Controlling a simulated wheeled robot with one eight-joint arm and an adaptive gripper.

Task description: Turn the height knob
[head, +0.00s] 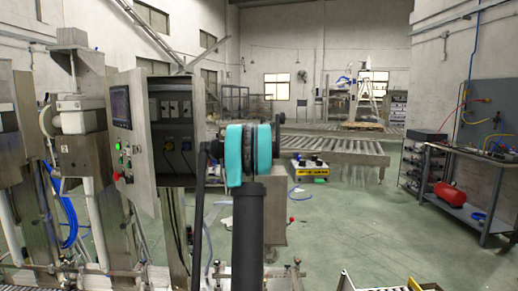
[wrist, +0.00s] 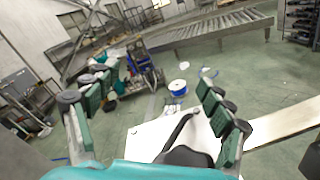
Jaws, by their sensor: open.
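I cannot pick out the height knob with certainty in either view. My gripper (wrist: 158,82) is open in the wrist view, its two green-padded fingers wide apart with nothing between them. Below and beyond the fingers is a pale flat plate (wrist: 148,136). A dark rounded part with a curved black piece shows at the bottom middle; I cannot tell what it is. In the head view my teal and black arm stands in the middle, and the gripper's fingers cannot be made out there.
An open steel control cabinet (head: 124,122) with buttons stands left of my arm, close to it. Steel machine columns (head: 82,75) are at far left. A roller conveyor (head: 335,150) runs behind. A workbench (head: 468,185) stands at right. Green floor between is mostly free.

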